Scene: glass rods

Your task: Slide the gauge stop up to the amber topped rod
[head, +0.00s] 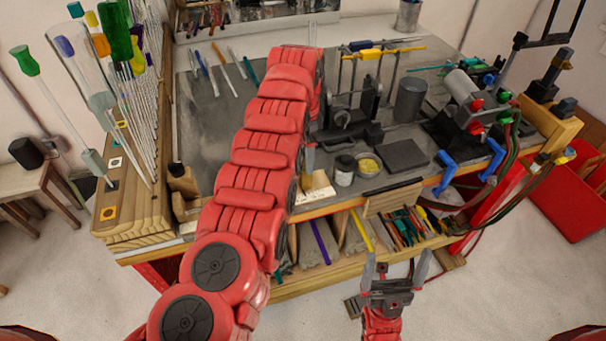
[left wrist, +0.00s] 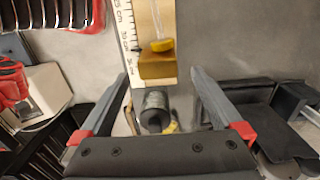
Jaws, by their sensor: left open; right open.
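In the left wrist view, a glass rod with an amber top (left wrist: 162,44) lies over a pale board with a printed scale (left wrist: 128,30). A brown wooden block (left wrist: 157,68), apparently the gauge stop, sits right by the amber top; I cannot tell whether they touch. My left gripper (left wrist: 160,74) is open, its fingers apart on either side of the block, with nothing held. In the head view my red left arm hides this gripper and most of the gauge; a pale piece of board (head: 318,190) shows beside it. My right gripper (head: 396,264) is open and empty in front of the bench.
A dark-lidded jar (head: 344,170) and a yellow dish (head: 369,165) stand right of my left arm. A dark cylinder (left wrist: 156,110) shows between the fingers in the left wrist view. A wooden rack (head: 140,215) with several glass rods stands at the left. A red bin (head: 575,195) is at the right.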

